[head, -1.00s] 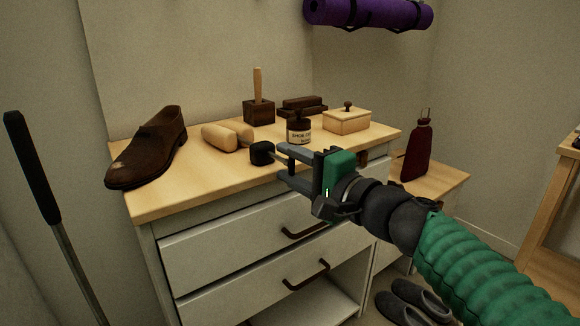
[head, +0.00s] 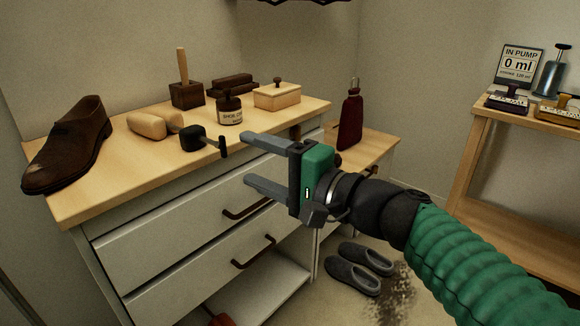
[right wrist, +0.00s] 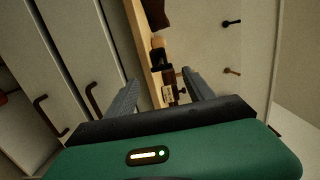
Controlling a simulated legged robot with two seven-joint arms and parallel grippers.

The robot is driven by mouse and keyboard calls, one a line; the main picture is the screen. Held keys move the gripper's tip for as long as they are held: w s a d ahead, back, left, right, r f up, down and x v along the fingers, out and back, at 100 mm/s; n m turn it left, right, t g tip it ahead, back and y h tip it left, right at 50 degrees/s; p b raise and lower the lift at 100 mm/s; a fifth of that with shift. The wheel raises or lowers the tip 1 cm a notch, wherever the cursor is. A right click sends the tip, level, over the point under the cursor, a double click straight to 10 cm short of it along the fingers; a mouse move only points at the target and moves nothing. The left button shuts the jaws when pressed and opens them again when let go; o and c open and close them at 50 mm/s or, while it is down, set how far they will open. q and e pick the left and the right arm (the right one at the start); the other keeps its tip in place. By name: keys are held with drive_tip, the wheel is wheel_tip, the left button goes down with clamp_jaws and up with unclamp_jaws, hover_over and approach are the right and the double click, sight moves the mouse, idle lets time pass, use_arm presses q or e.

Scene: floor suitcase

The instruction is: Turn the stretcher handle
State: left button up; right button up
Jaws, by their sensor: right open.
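The shoe stretcher is a pale wooden form (head: 155,124) on the dresser top, with a black knob (head: 193,138) and a small black T-shaped handle (head: 222,146) pointing right. A brown shoe (head: 72,148) stands left of it, apart from it. My right gripper (head: 247,160) is open and empty, just right of the handle and apart from it, with its fingers pointing left. In the right wrist view, my gripper (right wrist: 158,78) has its two fingers spread; small dark items beyond them are too unclear to name. My left gripper is not in view.
The dresser top (head: 110,183) also holds a shoe cream jar (head: 229,110), a wooden box (head: 277,97) and a dark block with an upright handle (head: 187,93). A dark red bottle (head: 350,123) stands on a lower shelf. Slippers (head: 359,268) lie on the floor.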

drive_tip(key=p+v, duration=0.2)
drive_tip(key=v, duration=0.6)
drive_tip(key=shift+d+f, duration=0.1)
